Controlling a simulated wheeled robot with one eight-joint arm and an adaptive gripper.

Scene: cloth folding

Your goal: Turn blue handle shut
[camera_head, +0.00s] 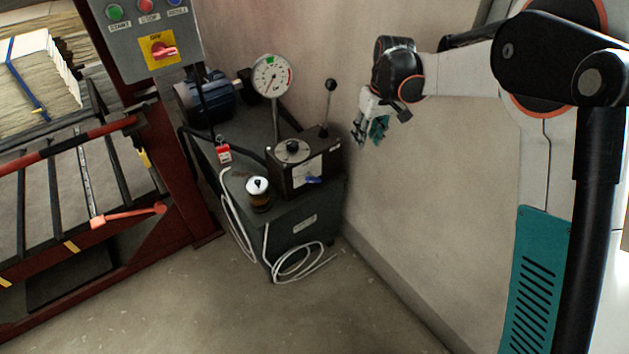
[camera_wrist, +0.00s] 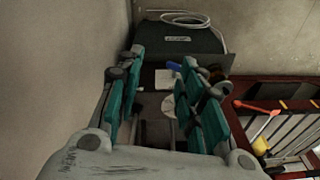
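The blue handle (camera_head: 313,180) is a small lever low on the front of a dark valve block (camera_head: 301,172). It also shows as a blue patch between my finger tips in the wrist view (camera_wrist: 174,66). My gripper (camera_head: 368,131) hangs in the air to the upper right of the block, near the wall, apart from the handle. In the wrist view its teal-padded fingers (camera_wrist: 163,60) are spread apart with nothing held between them. The fingers partly hide the valve block there.
The block stands on a grey tank (camera_head: 292,226) with a tall black-knobbed lever (camera_head: 331,86), a pressure gauge (camera_head: 272,76), a blue motor (camera_head: 206,98) and a filler cap (camera_head: 258,187). A white hose (camera_head: 295,266) loops in front. A red press frame (camera_head: 170,150) stands left.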

